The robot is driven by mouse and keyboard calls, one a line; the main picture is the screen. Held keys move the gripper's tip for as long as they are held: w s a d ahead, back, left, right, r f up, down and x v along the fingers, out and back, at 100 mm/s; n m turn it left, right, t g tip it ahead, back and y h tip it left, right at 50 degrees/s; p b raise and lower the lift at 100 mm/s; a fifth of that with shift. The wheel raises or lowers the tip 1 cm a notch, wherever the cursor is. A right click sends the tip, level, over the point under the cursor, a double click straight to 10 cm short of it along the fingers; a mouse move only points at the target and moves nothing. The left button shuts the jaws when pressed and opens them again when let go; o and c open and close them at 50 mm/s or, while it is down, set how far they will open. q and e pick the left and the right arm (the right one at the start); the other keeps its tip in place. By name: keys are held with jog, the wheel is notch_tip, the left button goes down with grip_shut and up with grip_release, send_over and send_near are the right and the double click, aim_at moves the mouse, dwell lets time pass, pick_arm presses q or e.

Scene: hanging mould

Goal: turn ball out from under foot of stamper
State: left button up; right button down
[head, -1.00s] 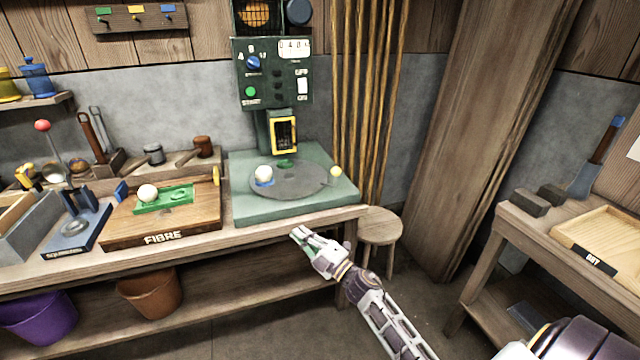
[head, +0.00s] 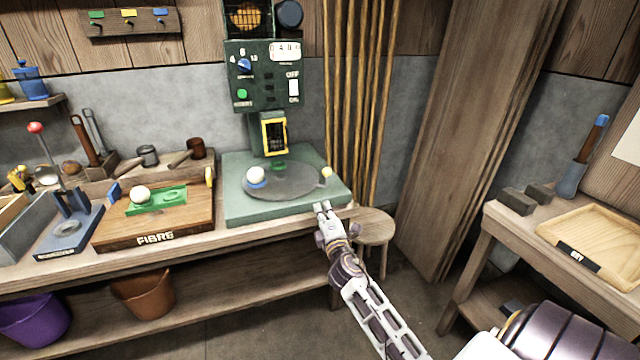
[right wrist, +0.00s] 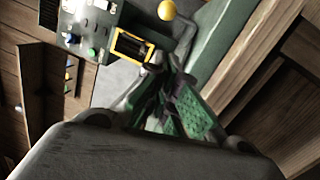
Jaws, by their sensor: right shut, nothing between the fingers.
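The stamper (head: 264,75) is a green machine with a dial, buttons and a yellow-framed window. Its small green foot (head: 279,165) shows low over the round grey turntable (head: 290,183). A white ball (head: 256,174) sits in a blue holder (head: 256,184) on the turntable's left side, left of the foot in the picture. A yellow knob (head: 326,172) stands at the turntable's right edge; it also shows in the right wrist view (right wrist: 167,10). My right gripper (head: 322,207) is shut and empty, at the base's front right corner, below the knob. My left gripper is out of view.
Left of the stamper, a wooden FIBRE board (head: 157,222) carries a green mould (head: 162,200) with another white ball (head: 139,194). A stool (head: 372,228) stands right of the bench. Wooden rods (head: 362,100) hang behind. A side table with a tray (head: 595,236) is at right.

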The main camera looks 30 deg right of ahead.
jog(key=shift+w, duration=0.2)
dwell(0.4)
jog(key=shift+s+d+b+x, duration=0.15)
jog(key=shift+d+x, duration=0.25)
jog(key=shift+x, duration=1.65)
jog(key=shift+s+d+b+x, duration=0.15)
jog(key=shift+d+x, duration=0.3)
jog(key=shift+x, duration=1.55)
jog(key=shift+s+d+b+x, duration=0.15)
jog(key=shift+d+x, duration=0.25)
jog(key=shift+x, duration=1.65)
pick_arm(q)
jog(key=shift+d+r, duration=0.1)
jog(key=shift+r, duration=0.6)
pick_arm(e)
jog(key=shift+w+d+r, duration=0.1)
jog(key=shift+d+r, duration=0.05)
jog(key=shift+r, duration=0.1)
jog(key=shift+d, duration=0.1)
jog(key=shift+w+d, duration=0.3)
jog(key=shift+d, duration=0.65)
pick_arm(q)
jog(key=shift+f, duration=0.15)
pick_arm(e)
jog(key=shift+a+f, duration=0.1)
jog(key=shift+a, duration=0.05)
